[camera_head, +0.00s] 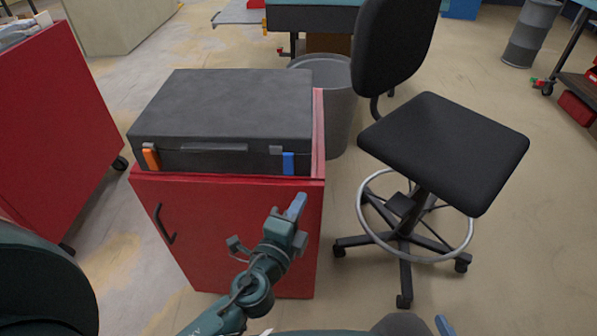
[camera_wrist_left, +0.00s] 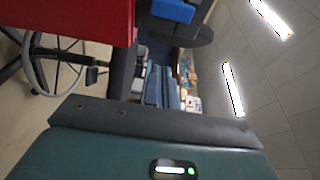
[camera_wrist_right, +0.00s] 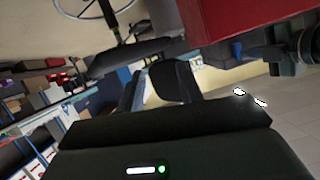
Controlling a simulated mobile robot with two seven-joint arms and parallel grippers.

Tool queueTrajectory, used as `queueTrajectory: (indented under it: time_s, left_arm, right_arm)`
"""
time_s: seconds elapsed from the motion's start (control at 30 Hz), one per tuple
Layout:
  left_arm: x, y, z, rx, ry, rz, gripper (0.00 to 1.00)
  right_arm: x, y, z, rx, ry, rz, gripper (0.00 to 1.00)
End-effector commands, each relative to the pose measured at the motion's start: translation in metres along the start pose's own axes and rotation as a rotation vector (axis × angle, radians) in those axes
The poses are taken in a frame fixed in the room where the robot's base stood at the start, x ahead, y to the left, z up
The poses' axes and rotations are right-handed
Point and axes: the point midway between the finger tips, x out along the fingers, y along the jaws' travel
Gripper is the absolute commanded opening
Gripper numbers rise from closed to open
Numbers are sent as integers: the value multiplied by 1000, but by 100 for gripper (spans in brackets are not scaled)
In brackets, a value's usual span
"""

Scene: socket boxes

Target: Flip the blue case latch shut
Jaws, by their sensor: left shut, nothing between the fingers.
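The dark grey case (camera_head: 225,110) lies closed on the red cabinet. Its blue latch (camera_head: 289,163) is on the front face near the right end, beside a small grey catch. I cannot tell whether the latch is fastened. The latch shows large at the top of the left wrist view (camera_wrist_left: 172,10). My left gripper (camera_head: 297,205) is shut and empty, in front of the cabinet, below the latch and apart from it. Its blue fingers are together in the left wrist view. My right gripper (camera_wrist_right: 158,92) has its fingers apart; only a blue tip shows low in the head view.
An orange latch (camera_head: 151,158) is at the case's left front. The red cabinet (camera_head: 235,225) has a dark handle. A black stool (camera_head: 445,150) stands to the right and a grey bin (camera_head: 335,105) behind. Another red cabinet (camera_head: 55,120) is at left. Floor is free before the stool.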

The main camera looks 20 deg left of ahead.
Motion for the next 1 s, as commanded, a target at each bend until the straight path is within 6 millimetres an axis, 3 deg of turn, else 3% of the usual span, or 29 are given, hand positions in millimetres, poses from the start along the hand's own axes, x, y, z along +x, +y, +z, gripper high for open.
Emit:
queueTrajectory:
  time_s: [0.27,0.73,0.8,1.0]
  left_arm:
    - [11,-1,0,-1,-1,0,0]
    - [104,-1,0,-3,-2,0,0]
    - [95,0,15,1,-2,4,0]
    - [88,1,34,-3,-1,3,0]
  right_arm:
    - [-1,0,-2,1,-2,0,36]
    - [5,-5,3,12,-44,-14,36]
    - [4,-6,2,14,-49,-15,36]
    - [7,-6,0,16,-51,-16,36]
